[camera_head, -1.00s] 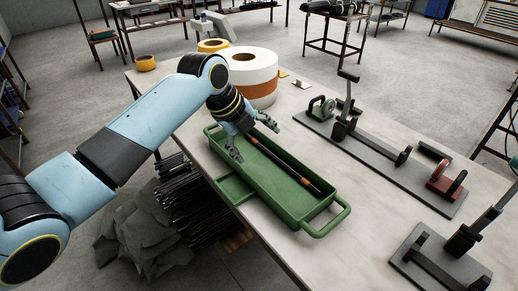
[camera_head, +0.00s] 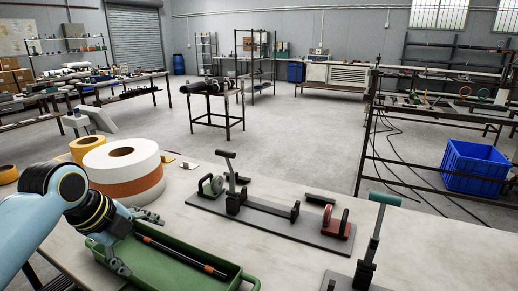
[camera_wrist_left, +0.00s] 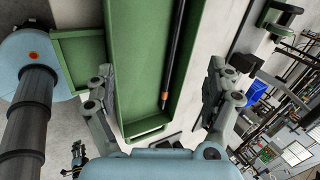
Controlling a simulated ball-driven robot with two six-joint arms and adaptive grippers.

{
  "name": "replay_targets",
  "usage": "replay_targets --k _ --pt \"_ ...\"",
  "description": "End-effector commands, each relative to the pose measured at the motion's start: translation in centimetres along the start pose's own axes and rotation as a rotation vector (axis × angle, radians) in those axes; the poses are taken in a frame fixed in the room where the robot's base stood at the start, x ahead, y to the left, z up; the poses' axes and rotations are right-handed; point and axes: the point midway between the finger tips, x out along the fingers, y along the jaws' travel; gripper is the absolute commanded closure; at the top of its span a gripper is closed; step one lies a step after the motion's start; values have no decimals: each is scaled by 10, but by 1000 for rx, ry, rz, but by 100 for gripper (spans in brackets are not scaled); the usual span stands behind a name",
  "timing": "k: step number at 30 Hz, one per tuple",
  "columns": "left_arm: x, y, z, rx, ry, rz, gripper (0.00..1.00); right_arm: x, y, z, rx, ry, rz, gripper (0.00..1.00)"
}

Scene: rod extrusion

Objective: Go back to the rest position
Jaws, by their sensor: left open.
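My left gripper (camera_head: 134,238) is open above the near left part of the green tray (camera_head: 247,281) on the table. The gripper is apart from the rod.
A large white and orange roll (camera_head: 125,170) stands behind my left gripper, with yellow rolls near it. A dark fixture (camera_head: 265,218) with a lever and a red block (camera_head: 337,222) sits to the right of the tray. Another lever fixture (camera_head: 368,255) stands at front right.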

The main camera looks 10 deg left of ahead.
Motion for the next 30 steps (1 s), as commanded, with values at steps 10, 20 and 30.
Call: replay_targets --k 10,20,30 --pt "-47 122 -59 -863 -124 59 13 0 -1 0 0 1 -1 62" --pt "-98 180 -81 -1422 -232 20 13 0 0 1 0 0 -1 62" --pt "-82 218 -82 -1702 -301 -9 13 14 0 2 0 0 1 62"
